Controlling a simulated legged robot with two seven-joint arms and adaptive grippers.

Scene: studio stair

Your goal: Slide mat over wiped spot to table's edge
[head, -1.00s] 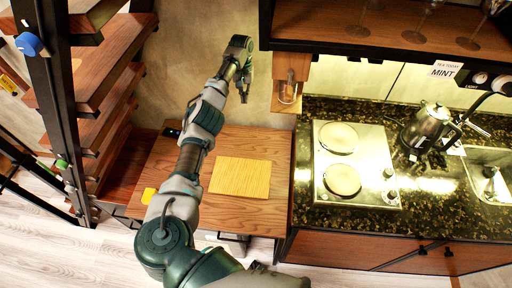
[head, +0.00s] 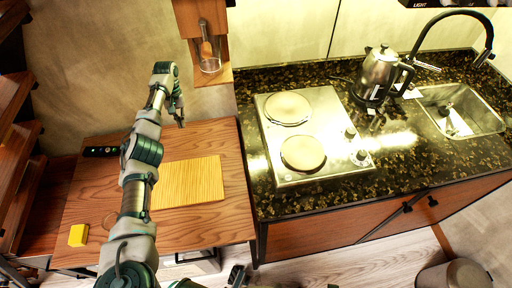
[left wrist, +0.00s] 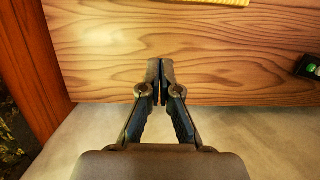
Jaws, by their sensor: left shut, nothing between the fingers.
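The yellow mat (head: 190,183) lies flat on the wooden table (head: 215,140), with bare wood around it. Its edge also shows at the top of the left wrist view (left wrist: 215,2). A faint ring mark (head: 110,220) is on the wood at the table's front left, partly beside my left arm. My left gripper (head: 181,122) is beyond the mat near the table's back edge, not touching the mat. In the left wrist view its fingertips (left wrist: 160,65) are together and empty. My arm crosses the table left of the mat. My right gripper is not seen.
A yellow sponge-like block (head: 78,235) sits at the table's front left corner. A small black device (head: 100,151) lies at the back left. A wall holder with a glass (head: 208,55) hangs behind. The hob counter (head: 320,140) adjoins on the right.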

